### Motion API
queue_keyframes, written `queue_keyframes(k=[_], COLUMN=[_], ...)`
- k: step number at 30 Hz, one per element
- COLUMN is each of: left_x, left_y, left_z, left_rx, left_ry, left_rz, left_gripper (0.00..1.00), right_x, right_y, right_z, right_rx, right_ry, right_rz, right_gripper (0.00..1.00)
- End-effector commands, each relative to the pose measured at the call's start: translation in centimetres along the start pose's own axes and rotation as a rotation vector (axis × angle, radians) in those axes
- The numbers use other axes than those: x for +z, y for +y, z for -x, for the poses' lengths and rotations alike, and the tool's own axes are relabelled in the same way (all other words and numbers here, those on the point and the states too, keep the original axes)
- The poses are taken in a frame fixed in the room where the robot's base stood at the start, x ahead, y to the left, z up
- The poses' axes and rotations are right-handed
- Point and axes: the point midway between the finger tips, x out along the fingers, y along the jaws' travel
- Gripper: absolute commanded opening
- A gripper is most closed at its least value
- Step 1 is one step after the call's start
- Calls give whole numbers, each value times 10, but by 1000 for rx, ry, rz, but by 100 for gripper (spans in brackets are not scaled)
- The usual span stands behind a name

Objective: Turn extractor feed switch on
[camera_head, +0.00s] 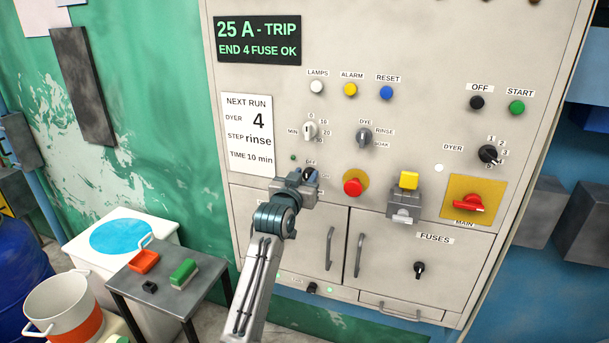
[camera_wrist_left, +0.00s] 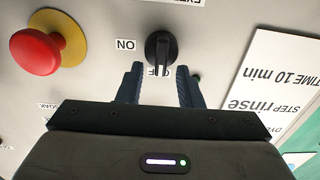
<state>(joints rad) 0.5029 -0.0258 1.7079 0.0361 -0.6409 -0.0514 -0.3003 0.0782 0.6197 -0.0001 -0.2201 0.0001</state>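The extractor feed switch is a black rotary knob (camera_wrist_left: 158,48) on the grey panel, seen upside down in the left wrist view. Its grip bar lies in line with the OFF label, and the ON label is to one side. Its name label is cut off at the picture's top edge. My left gripper (camera_wrist_left: 158,84) is open, with its two fingers apart on either side of the knob's axis and the knob just past their tips. In the head view my left gripper (camera_head: 308,175) is at the panel and mostly hides the switch. My right gripper is not in view.
A red emergency button on a yellow plate (camera_head: 353,185) is close right of my left gripper, also in the left wrist view (camera_wrist_left: 36,52). A grey box with a yellow button (camera_head: 403,205) sticks out farther right. Cabinet door handles (camera_head: 330,248) are below. A small table (camera_head: 205,284) stands lower left.

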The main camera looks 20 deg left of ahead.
Motion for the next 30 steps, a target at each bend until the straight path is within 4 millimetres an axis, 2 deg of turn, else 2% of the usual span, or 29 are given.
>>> queue_keyframes(k=[4, 5, 9, 10, 20, 30], left_x=[0, 0, 0, 0, 0, 1], left_y=[0, 0, 0, 0, 0, 4], left_z=[0, 0, 0, 0, 0, 0], left_rx=[0, 0, 0, 0, 0, 1], left_ry=[0, 0, 0, 0, 0, -1], left_rz=[0, 0, 0, 0, -27, -225], left_gripper=[33, 29, 1, 0, 0, 0], right_x=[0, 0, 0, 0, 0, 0], right_y=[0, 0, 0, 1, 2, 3], right_z=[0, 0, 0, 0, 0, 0], right_rx=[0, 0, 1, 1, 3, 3], right_ry=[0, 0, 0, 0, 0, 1], right_rz=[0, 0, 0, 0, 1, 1], right_gripper=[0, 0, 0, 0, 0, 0])
